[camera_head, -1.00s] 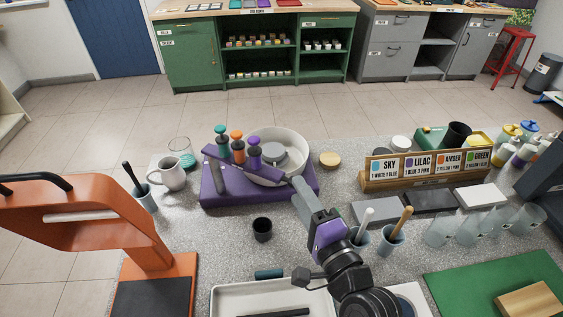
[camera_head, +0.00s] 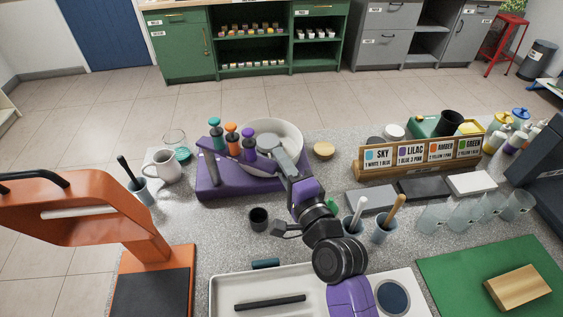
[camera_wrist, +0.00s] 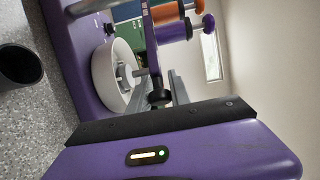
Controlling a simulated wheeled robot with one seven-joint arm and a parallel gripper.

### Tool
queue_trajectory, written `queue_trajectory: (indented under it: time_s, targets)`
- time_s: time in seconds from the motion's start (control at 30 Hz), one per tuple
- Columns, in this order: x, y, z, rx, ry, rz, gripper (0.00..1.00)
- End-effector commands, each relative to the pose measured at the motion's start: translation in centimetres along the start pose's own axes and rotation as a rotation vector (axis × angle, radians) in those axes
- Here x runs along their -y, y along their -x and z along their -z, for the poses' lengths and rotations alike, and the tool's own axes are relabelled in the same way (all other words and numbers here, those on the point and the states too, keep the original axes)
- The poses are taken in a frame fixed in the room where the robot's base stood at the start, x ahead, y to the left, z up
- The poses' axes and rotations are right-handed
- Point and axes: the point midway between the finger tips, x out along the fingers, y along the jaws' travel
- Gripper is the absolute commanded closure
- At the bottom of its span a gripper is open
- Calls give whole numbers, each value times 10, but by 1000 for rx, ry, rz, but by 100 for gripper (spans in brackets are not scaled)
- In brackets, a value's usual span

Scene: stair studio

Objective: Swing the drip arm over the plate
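The purple drip arm (camera_head: 218,168) stands on a purple base (camera_head: 207,189) and carries teal (camera_head: 215,123), orange (camera_head: 232,128) and purple (camera_head: 249,133) knobbed drippers. It reaches toward the white round basin (camera_head: 293,134). The plate inside the basin is mostly hidden in the head view; a grey round part (camera_wrist: 123,73) shows inside the basin in the wrist view. My gripper (camera_head: 275,150) is at the basin's front right, at the drip arm's near end. In the wrist view its grey fingers (camera_wrist: 175,82) are close beside a dark knob (camera_wrist: 158,97); contact and the finger gap are unclear.
A dark cup (camera_head: 259,219) stands in front of the base, and a white jug (camera_head: 162,167) is to its left. A wooden lid (camera_head: 323,150) and the colour-card rack (camera_head: 420,165) are to the right. Cups with sticks (camera_head: 384,229) stand close to my wrist.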

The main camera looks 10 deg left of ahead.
Motion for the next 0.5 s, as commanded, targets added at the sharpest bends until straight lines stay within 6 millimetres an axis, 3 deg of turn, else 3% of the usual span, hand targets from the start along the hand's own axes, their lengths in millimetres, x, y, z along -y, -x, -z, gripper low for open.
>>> queue_trajectory:
  time_s: [0.03,0.1,0.5]
  targets:
    - [0,0,0,0,0,0,88]
    - [0,0,0,0,0,0,100]
    - [0,0,0,0,0,-1,100]
